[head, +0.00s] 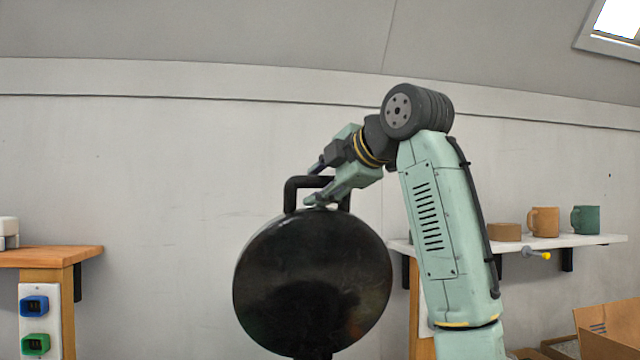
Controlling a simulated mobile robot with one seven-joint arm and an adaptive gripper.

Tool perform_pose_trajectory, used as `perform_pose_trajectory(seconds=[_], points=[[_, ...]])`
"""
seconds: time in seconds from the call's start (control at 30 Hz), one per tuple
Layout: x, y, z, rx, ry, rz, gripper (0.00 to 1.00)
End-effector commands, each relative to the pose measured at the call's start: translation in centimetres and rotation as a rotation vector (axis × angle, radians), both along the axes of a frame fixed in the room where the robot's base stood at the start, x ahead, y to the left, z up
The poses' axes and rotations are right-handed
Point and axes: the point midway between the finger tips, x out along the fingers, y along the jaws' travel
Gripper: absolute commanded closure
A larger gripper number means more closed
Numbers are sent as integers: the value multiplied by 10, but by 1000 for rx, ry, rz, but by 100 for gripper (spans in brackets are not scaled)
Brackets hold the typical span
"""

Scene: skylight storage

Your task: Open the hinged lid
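The lid (312,285) is a large, glossy black disc standing steeply tilted, its broad face toward the head camera. A black U-shaped handle (291,190) rises at its top edge. My gripper (313,185) is at this handle, coming from the upper right. Its two fingers are spread, one above and behind the handle's bar, the other lower and in front. The fingers look wider apart than the bar; contact cannot be made out. The hinge and whatever the lid belongs to are hidden or below the picture; only a dark piece shows under the disc.
At left is a wooden bench (50,255) with blue and green sockets on its leg. Cardboard boxes (608,325) stand lower right.

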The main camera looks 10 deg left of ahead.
Motion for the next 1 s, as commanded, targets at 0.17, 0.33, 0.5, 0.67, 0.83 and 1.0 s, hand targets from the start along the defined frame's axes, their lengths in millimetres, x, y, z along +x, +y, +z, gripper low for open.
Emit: perform_pose_trajectory(seconds=[0.17, 0.33, 0.5, 0.67, 0.83, 1.0], points=[[0, 0, 0, 0, 0, 1, 60], [-7, -6, 4, 0, -2, 0, 60], [-29, -24, 14, 0, -4, 0, 60], [-55, -45, 25, 0, -2, -1, 60], [-76, -63, 35, 1, -2, 0, 60], [-86, -71, 38, 1, -1, 0, 60]])
